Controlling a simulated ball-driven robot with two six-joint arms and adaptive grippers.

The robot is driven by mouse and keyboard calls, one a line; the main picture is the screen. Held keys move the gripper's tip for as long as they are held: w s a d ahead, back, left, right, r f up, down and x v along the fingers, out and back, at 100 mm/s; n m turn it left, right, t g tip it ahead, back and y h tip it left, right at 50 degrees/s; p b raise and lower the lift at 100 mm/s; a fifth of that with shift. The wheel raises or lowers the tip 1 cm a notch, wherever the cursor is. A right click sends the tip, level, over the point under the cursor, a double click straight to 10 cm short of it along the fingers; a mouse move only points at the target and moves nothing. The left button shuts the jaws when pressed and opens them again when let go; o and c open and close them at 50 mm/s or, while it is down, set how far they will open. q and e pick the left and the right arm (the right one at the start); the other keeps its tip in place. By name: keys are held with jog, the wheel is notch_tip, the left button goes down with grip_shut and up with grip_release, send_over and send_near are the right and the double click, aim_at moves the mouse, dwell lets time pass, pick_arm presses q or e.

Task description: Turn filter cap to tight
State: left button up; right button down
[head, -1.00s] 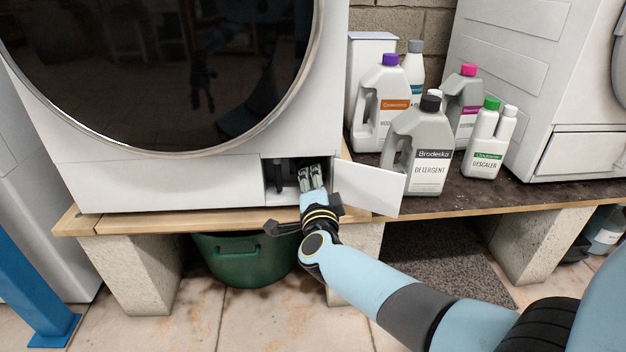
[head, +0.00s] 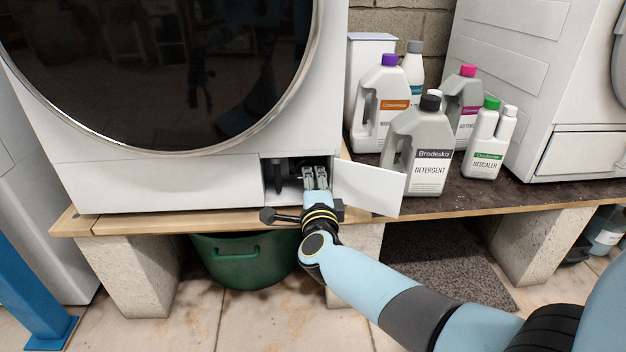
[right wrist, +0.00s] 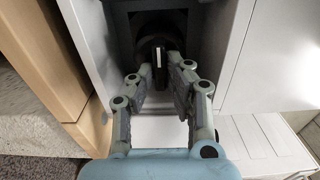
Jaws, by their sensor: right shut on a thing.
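The filter cap (right wrist: 158,58) is a dark round part with a raised grip bar, deep in the small open compartment of the washing machine. A white mark shows on the bar and stands upright in the right wrist view. My right gripper (right wrist: 160,70) reaches into the compartment and is shut on the cap's grip bar, one finger on each side. In the head view the right gripper (head: 315,171) hides the cap. My left gripper is not in view.
The compartment's white flap (head: 370,188) hangs open, just right of my gripper. A grey detergent bottle (head: 420,150) and several other bottles stand to the right. A green tub (head: 243,262) sits under the wooden shelf (head: 170,224).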

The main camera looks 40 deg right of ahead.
jog(key=c, duration=1.3)
grip_release()
jog(key=shift+c, duration=0.2)
jog(key=v, duration=1.2)
jog(key=shift+s+f, duration=0.1)
jog(key=shift+s, duration=0.05)
